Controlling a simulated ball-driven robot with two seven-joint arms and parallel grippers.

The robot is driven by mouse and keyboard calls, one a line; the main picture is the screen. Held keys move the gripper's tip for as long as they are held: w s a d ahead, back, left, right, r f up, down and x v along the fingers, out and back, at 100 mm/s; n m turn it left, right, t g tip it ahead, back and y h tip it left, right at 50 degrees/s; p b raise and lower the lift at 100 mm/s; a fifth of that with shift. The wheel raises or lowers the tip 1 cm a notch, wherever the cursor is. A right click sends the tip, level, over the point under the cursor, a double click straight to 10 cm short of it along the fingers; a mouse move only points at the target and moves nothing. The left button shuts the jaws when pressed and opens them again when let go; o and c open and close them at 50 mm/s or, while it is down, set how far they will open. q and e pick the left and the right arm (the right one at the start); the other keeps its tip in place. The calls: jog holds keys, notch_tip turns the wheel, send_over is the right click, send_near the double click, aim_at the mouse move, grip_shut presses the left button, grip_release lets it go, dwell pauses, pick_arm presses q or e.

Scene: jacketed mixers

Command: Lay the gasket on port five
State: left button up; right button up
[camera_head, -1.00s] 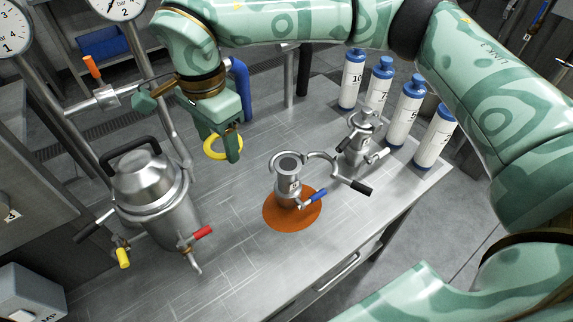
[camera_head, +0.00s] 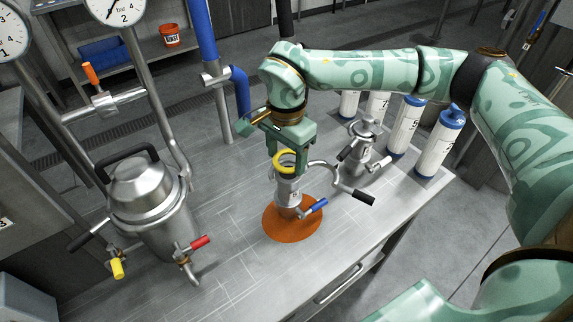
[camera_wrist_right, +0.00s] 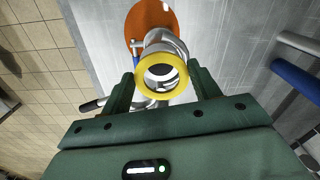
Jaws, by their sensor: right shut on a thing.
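The gasket is a yellow ring (camera_head: 285,158); it also shows in the right wrist view (camera_wrist_right: 142,91). My right gripper (camera_head: 288,166) is shut on it, one finger at each side. The ring is over the open top of a small steel port (camera_head: 288,192), which stands upright on an orange round patch. In the right wrist view the port's dark mouth shows through the ring, roughly centred. I cannot tell whether the ring touches the port's rim. No number on this port is readable now. My left gripper is not in view.
The orange patch (camera_head: 290,229) surrounds the port's foot. A blue-handled valve (camera_head: 313,209) and a black-handled pipe (camera_head: 352,194) stick out at its right. Another steel fitting (camera_head: 364,150) and several white-and-blue bottles stand behind right. A large lidded steel vessel (camera_head: 150,200) stands at left.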

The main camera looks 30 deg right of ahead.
aim_at(287, 161)
notch_tip(287, 161, down, 4)
jog(key=shift+d+r+b, duration=0.15)
jog(key=shift+r+b, duration=0.1)
jog(key=shift+b, duration=0.15)
jog(key=shift+r, duration=0.1)
jog(key=o, duration=0.9)
jog(key=shift+o, duration=0.2)
notch_tip(287, 161, up, 12)
jog(key=p, duration=0.2)
jog(key=shift+p, duration=0.3)
